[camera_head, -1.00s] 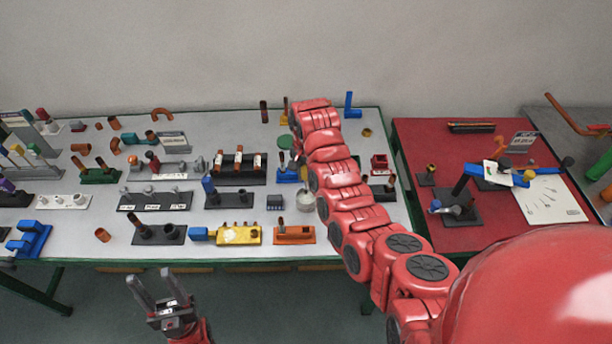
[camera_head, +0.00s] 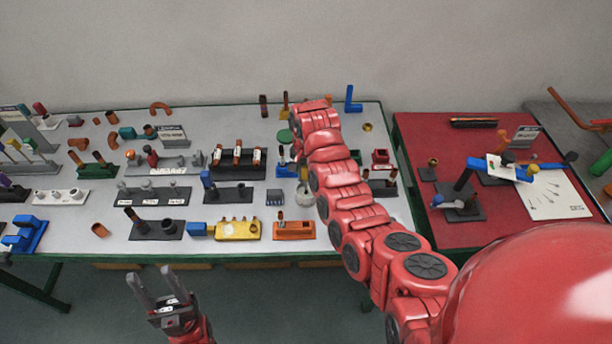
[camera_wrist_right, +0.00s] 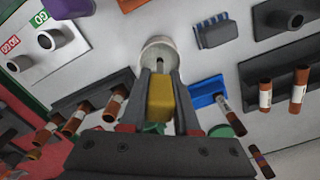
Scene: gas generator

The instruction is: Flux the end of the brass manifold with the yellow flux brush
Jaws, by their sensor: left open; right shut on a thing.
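In the right wrist view my right gripper (camera_wrist_right: 160,78) is shut on the yellow flux brush (camera_wrist_right: 160,98), seen as a yellow block between the fingers. The brush points at a round pale pot (camera_wrist_right: 150,47); I cannot tell how deep its tip is. In the head view the pot (camera_head: 304,212) stands just left of my red right arm, with a bit of yellow above it; the right gripper is hidden. A yellow block with several studs and a blue end (camera_head: 238,231) at the front looks like the brass manifold. My left gripper (camera_head: 152,284) is open and empty before the table.
The grey table (camera_head: 270,205) is crowded with racks, blocks and copper fittings. An orange block (camera_head: 294,231) stands in front of the pot. At the right, a red mat (camera_head: 440,130) bears a blue-armed stand (camera_head: 465,180) and a sheet (camera_head: 553,200).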

